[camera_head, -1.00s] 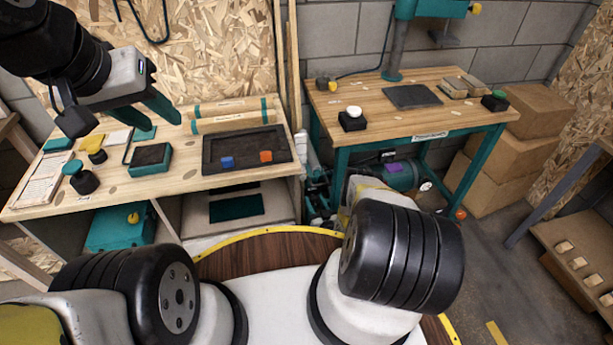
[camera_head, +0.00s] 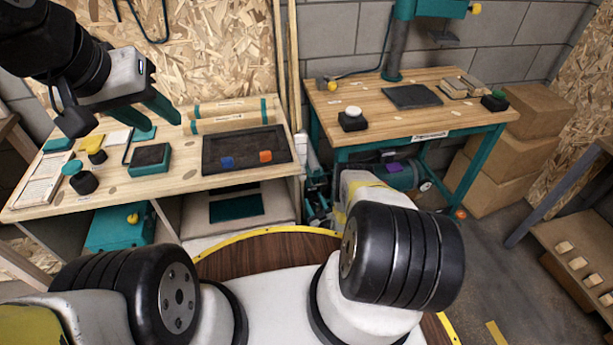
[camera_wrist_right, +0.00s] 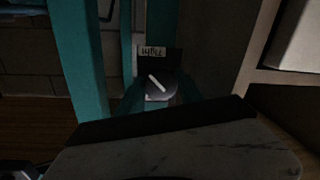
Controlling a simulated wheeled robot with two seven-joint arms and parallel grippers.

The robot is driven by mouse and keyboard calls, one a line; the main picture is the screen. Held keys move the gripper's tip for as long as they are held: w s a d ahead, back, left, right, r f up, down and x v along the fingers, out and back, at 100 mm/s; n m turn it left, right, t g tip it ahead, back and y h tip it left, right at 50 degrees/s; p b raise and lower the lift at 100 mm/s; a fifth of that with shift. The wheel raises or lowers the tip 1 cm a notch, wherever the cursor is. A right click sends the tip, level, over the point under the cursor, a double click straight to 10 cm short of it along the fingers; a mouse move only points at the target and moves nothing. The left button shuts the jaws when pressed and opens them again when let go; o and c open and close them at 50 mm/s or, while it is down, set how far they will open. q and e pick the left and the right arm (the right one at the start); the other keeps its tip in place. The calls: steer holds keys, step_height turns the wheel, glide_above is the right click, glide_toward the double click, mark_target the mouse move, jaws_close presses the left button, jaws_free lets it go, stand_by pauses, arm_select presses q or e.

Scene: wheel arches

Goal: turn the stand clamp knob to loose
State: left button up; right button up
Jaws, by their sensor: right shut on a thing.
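In the right wrist view, a round grey knob (camera_wrist_right: 161,91) with a pale pointer bar sits below a small dark plate with a white label (camera_wrist_right: 152,51). The label reads upside down and is hard to make out. The pointer bar slants from upper left to lower right. My right gripper (camera_wrist_right: 158,97) has its dark teal fingers at both sides of the knob and is shut on it. In the head view the right gripper is hidden behind its own arm. My left gripper (camera_head: 163,123) hangs empty over the left workbench, its teal fingers apart.
The left workbench (camera_head: 185,175) bears a dark tray (camera_head: 225,168), with a blue and an orange block in it, and several small things. A second bench (camera_head: 440,112) with a teal drill stand (camera_head: 393,55) stands at the right. Cardboard boxes (camera_head: 530,120) are stacked beside it.

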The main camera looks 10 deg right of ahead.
steer(key=n, duration=0.6)
steer(key=shift+s+a+f+h, duration=0.1)
steer(key=shift+s+a+h, duration=0.05)
steer(key=shift+a+h, duration=0.15)
steer(key=n, duration=0.3)
steer(key=n+h, duration=0.1)
steer(key=n, duration=0.1)
steer(key=shift+f+n+g, duration=0.1)
steer(key=shift+n+g, duration=0.2)
steer(key=shift+n, duration=0.1)
steer(key=n, duration=0.2)
steer(key=n+h, duration=0.1)
steer(key=n, duration=0.2)
steer(key=shift+s+d+f+n, duration=0.1)
steer(key=shift+d+n, duration=0.05)
steer(key=shift+n, duration=0.15)
steer(key=n, duration=0.5)
steer(key=shift+h, duration=0.4)
steer(key=shift+n, duration=0.3)
steer(key=o, duration=1.2)
steer(key=shift+o, duration=0.7)
steer(key=shift+t, duration=0.4)
